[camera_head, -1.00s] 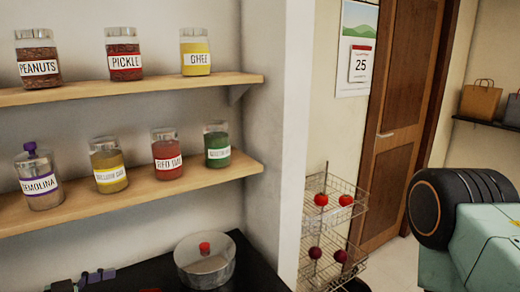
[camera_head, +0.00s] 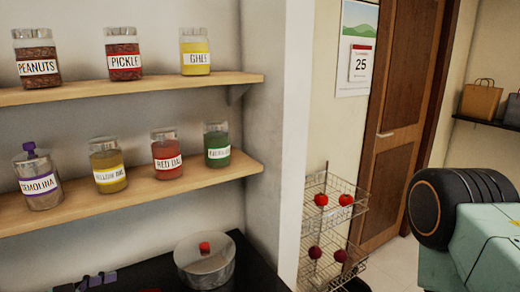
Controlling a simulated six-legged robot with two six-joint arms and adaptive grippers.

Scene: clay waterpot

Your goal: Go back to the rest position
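Neither my left nor my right gripper shows in the head view. The clay waterpot does not show either. A glass or metal pot (camera_head: 205,268) with a red knob on its lid stands on the dark counter (camera_head: 245,262) at the bottom. Whether my arms are at rest cannot be seen.
An upper shelf (camera_head: 140,89) holds jars of peanuts (camera_head: 37,58), pickle (camera_head: 123,55) and ghee (camera_head: 195,53). A lower shelf (camera_head: 135,196) holds several more jars. A wire rack (camera_head: 325,222) with red produce stands right of the wall corner, before a brown door (camera_head: 400,110).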

